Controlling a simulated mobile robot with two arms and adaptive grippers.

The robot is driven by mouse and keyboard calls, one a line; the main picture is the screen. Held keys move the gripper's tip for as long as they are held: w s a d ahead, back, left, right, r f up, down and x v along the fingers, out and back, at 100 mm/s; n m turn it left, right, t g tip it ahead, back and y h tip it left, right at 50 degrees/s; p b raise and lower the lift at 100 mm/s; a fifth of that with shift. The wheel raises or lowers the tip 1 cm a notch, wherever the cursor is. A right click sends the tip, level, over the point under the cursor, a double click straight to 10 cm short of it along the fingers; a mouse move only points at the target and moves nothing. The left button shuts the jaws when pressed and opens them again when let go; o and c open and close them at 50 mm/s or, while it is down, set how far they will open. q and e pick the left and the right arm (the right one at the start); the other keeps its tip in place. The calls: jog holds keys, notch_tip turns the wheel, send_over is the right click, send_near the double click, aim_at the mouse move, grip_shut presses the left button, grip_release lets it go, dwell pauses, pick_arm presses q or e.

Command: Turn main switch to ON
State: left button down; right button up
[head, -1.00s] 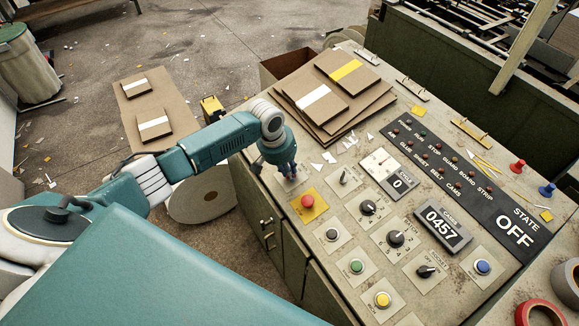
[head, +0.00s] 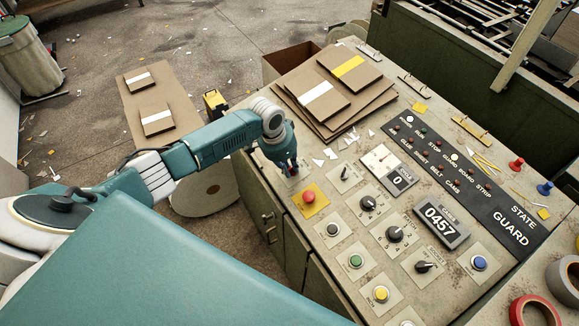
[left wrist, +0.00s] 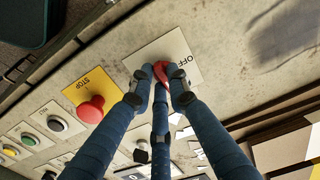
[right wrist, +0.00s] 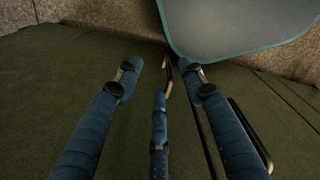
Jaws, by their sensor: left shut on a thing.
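The main switch is a red knob (left wrist: 160,70) on a pale plate (left wrist: 172,47) lettered OFF, in the left wrist view. My left gripper (left wrist: 165,80) is shut on the knob, with fingers on both sides of it. The fingers hide much of the knob, so its exact angle is hard to tell. In the head view my left gripper (head: 291,170) reaches down at the panel's left edge, above the red stop button (head: 309,197). The state display (head: 510,228) reads GUARD. My right gripper (right wrist: 160,80) shows only in its wrist view, fingers apart and empty, before a green cabinet front.
The stop button on its yellow plate sits close beside the left fingers. Several knobs and buttons, a counter (head: 441,219) and a dial meter (head: 381,160) fill the panel. Greyboard sheets (head: 330,108) lie behind the gripper. Tape rolls (head: 537,310) lie at the lower right.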

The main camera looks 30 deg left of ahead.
dwell(0.6)
pick_arm(q)
jog(key=c, duration=1.7)
grip_release()
jog(key=shift+o, duration=0.2)
jog(key=v, duration=1.2)
